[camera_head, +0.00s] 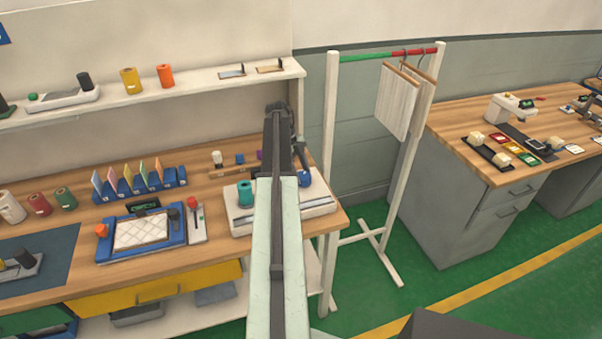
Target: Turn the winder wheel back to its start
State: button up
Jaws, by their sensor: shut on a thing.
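The winder, a white base (318,205) with a teal spool (245,193) at its left, sits at the right end of the wooden bench. A blue round part (304,179) shows just right of my arm; it may be part of the winder wheel. My pale arm reaches up the middle of the view and covers most of the winder. My gripper (299,160) points down behind the arm at the winder. It is shut on what appears to be the winder wheel, but the jaws and their contact are mostly hidden. The wheel's turn angle cannot be read.
A blue tray (110,254) and a red-knobbed switch box (197,224) lie left of the winder. A shelf (200,88) runs above the bench. A rack with a white post (329,150) stands close at the right. Green floor (350,268) is open beyond.

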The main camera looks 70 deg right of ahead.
jog(key=shift+n, duration=0.3)
